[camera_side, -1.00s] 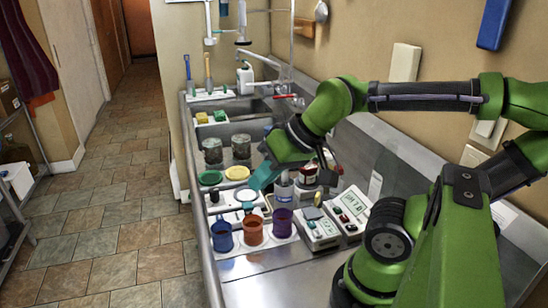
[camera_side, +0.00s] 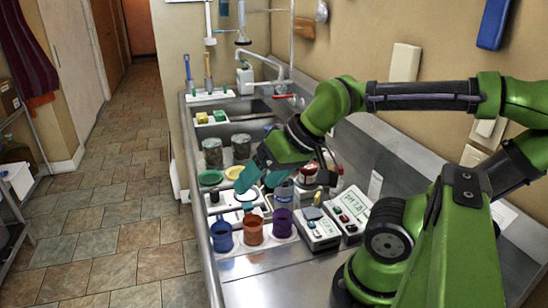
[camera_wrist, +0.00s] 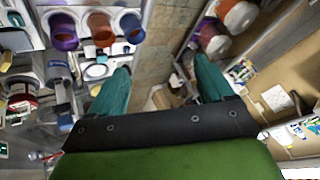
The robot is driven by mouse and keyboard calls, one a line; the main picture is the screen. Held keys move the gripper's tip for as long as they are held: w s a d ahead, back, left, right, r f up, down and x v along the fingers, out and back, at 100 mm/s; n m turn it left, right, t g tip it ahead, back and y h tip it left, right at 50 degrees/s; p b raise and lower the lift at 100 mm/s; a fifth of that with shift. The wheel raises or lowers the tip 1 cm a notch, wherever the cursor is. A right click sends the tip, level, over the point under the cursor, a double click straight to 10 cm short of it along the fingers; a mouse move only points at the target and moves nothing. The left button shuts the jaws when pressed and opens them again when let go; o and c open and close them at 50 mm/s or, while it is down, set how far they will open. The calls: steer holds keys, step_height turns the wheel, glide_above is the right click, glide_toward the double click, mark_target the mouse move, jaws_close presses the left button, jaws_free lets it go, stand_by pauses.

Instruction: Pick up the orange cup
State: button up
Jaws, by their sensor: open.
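The orange cup (camera_side: 253,230) stands upright in a white holder between the blue cup (camera_side: 222,237) and the purple cup (camera_side: 282,223). It also shows at the upper left of the wrist view (camera_wrist: 101,30). My gripper (camera_side: 259,182) has teal fingers and is open and empty. It is above and behind the row of cups, apart from the orange cup. In the wrist view my gripper (camera_wrist: 162,78) has its fingers wide apart with tiled floor between them, and the orange cup lies outside them, up and to the left.
Two grey meters (camera_side: 318,229) stand right of the cups. Green and yellow lids (camera_side: 210,178) and two dark jars (camera_side: 212,151) lie behind. Bare steel counter (camera_side: 270,262) lies in front.

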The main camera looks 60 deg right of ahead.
steer(key=w+d+f+g, duration=0.3)
steer(key=w, duration=0.1)
steer(key=n+g+h, duration=0.2)
steer(key=n+g, duration=0.2)
steer(key=n, duration=0.2)
glide_above(252, 223)
steer(key=s, duration=0.1)
steer(key=f, duration=0.1)
steer(key=shift+n, duration=0.3)
steer(key=shift+s+a+f, duration=0.1)
steer(key=shift+a+f, duration=0.2)
steer(key=shift+f, duration=2.55)
steer(key=shift+a+f, duration=0.35)
steer(key=shift+f, duration=2.55)
steer(key=shift+s+a+f, duration=0.1)
steer(key=shift+a+f, duration=0.2)
steer(key=shift+f, duration=2.55)
steer(key=c, duration=1.1)
